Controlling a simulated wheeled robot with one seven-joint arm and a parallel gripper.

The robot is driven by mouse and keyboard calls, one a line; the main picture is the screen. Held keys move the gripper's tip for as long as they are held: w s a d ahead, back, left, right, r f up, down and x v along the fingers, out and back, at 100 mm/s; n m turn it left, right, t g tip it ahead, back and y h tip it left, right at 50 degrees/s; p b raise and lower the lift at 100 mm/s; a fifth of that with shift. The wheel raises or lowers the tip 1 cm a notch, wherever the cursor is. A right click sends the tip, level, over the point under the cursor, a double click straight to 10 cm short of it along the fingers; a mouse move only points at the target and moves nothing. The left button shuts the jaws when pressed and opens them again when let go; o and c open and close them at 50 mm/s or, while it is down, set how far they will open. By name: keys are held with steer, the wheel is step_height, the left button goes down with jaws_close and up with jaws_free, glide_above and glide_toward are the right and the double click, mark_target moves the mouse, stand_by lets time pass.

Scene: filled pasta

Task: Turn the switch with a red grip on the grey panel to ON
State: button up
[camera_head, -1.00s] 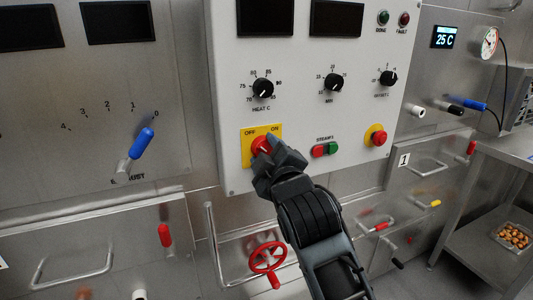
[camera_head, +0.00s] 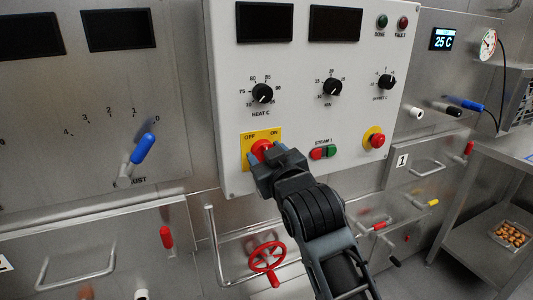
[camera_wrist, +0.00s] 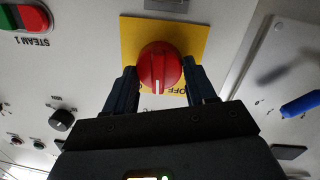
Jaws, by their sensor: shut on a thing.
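The red switch grip (camera_head: 261,147) sits on a yellow plate (camera_head: 246,157) marked OFF at left and ON at right, low on the grey panel (camera_head: 225,100). In the upside-down wrist view, the red grip (camera_wrist: 160,66) shows a white mark pointing toward the plate's labelled edge, beside the OFF lettering; ON is mostly hidden there. My gripper (camera_head: 267,155) is at the switch, with its fingers on either side of the grip. In the wrist view, my gripper (camera_wrist: 160,80) is shut on the red grip.
Red and green STEAM 1 buttons (camera_head: 324,152) and a red mushroom button (camera_head: 377,140) are to the right. Black dials (camera_head: 262,93) are above. A blue-handled lever (camera_head: 143,148) is at left, and a red valve wheel (camera_head: 267,256) is below.

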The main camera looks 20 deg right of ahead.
steer(key=shift+d+m+y+p, duration=0.1)
steer(key=shift+m+y+p, duration=0.3)
steer(key=shift+m, duration=1.85)
steer(key=shift+d+m+y+p, duration=0.1)
steer(key=shift+m+y+p, duration=0.3)
steer(key=shift+m, duration=1.85)
steer(key=o, duration=1)
steer(key=shift+o, duration=0.2)
steer(key=shift+s, duration=0.1)
steer(key=s, duration=0.7)
steer(key=shift+s+r+b, duration=0.25)
steer(key=shift+r+b, duration=0.1)
steer(key=shift+r, duration=0.1)
